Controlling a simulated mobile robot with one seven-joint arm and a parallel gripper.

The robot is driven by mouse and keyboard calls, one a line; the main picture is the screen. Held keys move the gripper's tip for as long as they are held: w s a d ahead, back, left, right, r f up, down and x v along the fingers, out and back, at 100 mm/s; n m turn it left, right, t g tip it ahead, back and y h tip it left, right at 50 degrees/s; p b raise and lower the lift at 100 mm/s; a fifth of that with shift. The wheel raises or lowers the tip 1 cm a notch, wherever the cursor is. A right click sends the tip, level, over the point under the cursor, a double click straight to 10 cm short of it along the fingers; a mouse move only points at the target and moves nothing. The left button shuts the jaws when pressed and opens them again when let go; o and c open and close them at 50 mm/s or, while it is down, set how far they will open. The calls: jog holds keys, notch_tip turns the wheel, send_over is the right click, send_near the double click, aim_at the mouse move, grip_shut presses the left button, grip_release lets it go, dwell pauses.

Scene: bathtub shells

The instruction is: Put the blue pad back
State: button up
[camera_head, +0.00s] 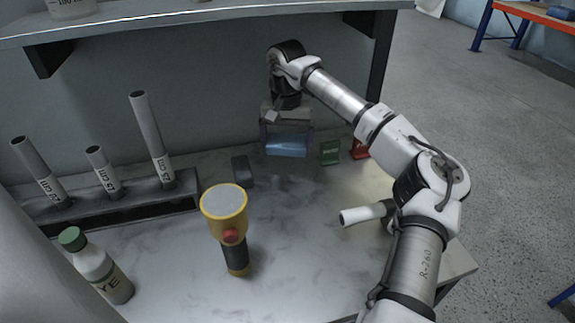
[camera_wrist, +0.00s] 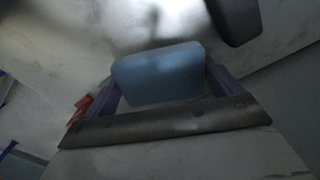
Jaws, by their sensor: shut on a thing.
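The blue pad (camera_head: 286,149) is between the fingers of my gripper (camera_head: 287,146), near the back wall under the shelf. In the wrist view the blue pad (camera_wrist: 160,74) fills the space between the two purple fingers of my gripper (camera_wrist: 163,82), which is shut on it. In the head view it appears held a little above the grey table; the exact gap beneath it cannot be told.
A dark block (camera_head: 242,171), a green card (camera_head: 330,152) and a red item (camera_head: 360,149) are close by. A shelf (camera_head: 200,18) overhangs the back.

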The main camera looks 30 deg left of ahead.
aim_at(287, 170)
notch_tip(287, 170, down, 6)
jog(key=shift+f+p, duration=0.1)
jog(key=shift+p, duration=0.6)
jog(key=shift+f, duration=0.2)
jog(key=shift+f, duration=0.1)
jog(key=shift+f, duration=0.15)
jog(key=o, duration=0.7)
jog(key=shift+r+b, duration=1)
jog(key=shift+r, duration=3.05)
